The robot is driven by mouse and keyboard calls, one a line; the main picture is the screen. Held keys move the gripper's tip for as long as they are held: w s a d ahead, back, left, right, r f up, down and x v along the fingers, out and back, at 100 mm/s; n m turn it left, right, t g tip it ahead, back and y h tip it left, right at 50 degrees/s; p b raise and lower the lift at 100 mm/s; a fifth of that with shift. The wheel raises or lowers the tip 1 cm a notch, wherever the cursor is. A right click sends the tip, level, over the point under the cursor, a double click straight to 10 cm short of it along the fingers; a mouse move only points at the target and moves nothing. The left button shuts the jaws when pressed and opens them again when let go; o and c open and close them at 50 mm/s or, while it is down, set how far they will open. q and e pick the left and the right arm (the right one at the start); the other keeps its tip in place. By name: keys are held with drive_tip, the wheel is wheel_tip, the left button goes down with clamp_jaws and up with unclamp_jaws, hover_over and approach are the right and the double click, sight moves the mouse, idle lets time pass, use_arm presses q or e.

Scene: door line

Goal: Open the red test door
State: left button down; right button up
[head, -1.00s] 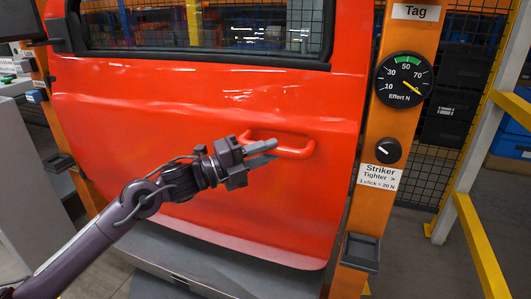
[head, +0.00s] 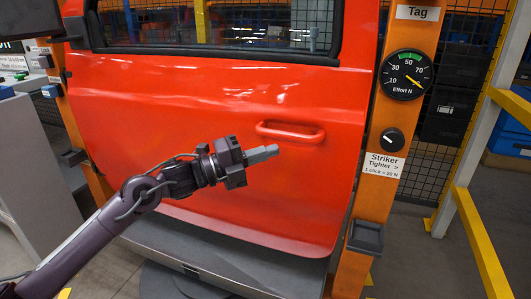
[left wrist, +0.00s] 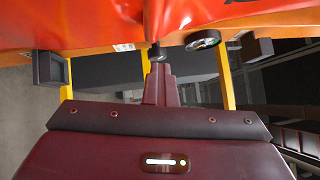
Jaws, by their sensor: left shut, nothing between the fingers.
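The red test door (head: 200,110) fills the middle of the head view, its right edge alongside the orange post; I see no clear gap there. Its red loop handle (head: 291,131) is on the right part of the panel. My left gripper (head: 264,153) is in front of the door, left of and below the handle. Its grey fingers are together and empty, and appear apart from the handle. In the left wrist view, the red door (left wrist: 80,22) lies along the top, beyond my shut fingers (left wrist: 158,54). My right gripper is in neither view.
The orange post (head: 363,205) carries an effort gauge (head: 406,75), its needle past 70, a striker knob (head: 392,139) and a dark box (head: 366,237). A yellow rail (head: 482,243) stands at the right. A grey cabinet (head: 35,170) stands at the left.

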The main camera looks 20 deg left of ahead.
use_arm(q)
drive_tip(key=c, duration=2.1)
unclamp_jaws()
drive_tip(key=shift+s, duration=0.1)
drive_tip(key=o, duration=0.8)
drive_tip(key=shift+o, duration=0.2)
drive_tip(key=v, duration=0.7)
drive_tip(key=shift+s+a, duration=0.25)
